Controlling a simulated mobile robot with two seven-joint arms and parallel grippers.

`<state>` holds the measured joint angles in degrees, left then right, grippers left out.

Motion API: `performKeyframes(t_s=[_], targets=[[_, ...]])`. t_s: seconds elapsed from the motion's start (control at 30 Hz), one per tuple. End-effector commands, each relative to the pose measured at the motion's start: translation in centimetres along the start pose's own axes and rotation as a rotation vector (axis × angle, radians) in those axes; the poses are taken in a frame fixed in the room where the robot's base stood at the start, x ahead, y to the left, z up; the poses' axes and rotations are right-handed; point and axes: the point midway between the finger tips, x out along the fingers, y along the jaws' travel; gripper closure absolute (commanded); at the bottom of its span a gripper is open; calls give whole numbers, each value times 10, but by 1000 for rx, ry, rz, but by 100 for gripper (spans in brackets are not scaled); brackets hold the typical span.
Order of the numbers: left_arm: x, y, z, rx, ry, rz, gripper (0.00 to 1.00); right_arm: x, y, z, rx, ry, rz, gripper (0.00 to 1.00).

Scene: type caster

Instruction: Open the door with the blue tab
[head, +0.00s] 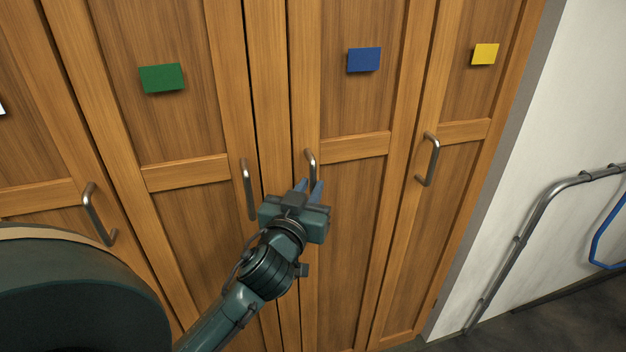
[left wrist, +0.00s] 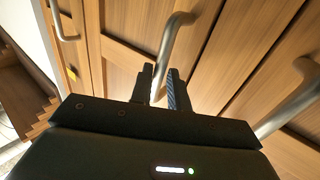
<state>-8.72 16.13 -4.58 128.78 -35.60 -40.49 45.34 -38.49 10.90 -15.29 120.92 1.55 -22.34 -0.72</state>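The blue tab (head: 364,60) is on the upper panel of a wooden door (head: 352,110) right of the middle in the head view. That door looks shut. Its curved metal handle (head: 311,158) is on its left side. My left gripper (head: 309,188) is at the lower part of this handle. In the left wrist view, the handle (left wrist: 178,32) runs down between the two fingers (left wrist: 160,84), which stand close on both sides of it. The gripper body hides the handle's lower end. My right gripper is not in view.
A green-tab (head: 162,78) door is to the left, its handle (head: 248,188) close beside my left gripper. A yellow-tab (head: 485,54) door with a handle (head: 428,160) is to the right. A metal rail (head: 520,238) runs along the white wall at far right.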

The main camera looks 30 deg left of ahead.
Motion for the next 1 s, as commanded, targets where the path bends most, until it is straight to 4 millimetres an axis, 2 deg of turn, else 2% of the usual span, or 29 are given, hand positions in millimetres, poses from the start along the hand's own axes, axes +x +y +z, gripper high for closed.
performKeyframes(t_s=[0.1, 0.2, 0.53, 0.73, 1.0], targets=[[15, 0, -1, 1, 0, 1, 83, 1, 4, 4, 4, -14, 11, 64], [21, 0, 0, 0, -1, 1, 83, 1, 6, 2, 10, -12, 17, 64], [23, 0, 1, -1, -1, 1, 83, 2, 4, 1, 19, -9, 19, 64], [23, 0, 1, 0, -1, 1, 99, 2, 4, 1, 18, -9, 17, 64], [23, 0, 1, 0, -1, 1, 100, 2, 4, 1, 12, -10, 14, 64]])
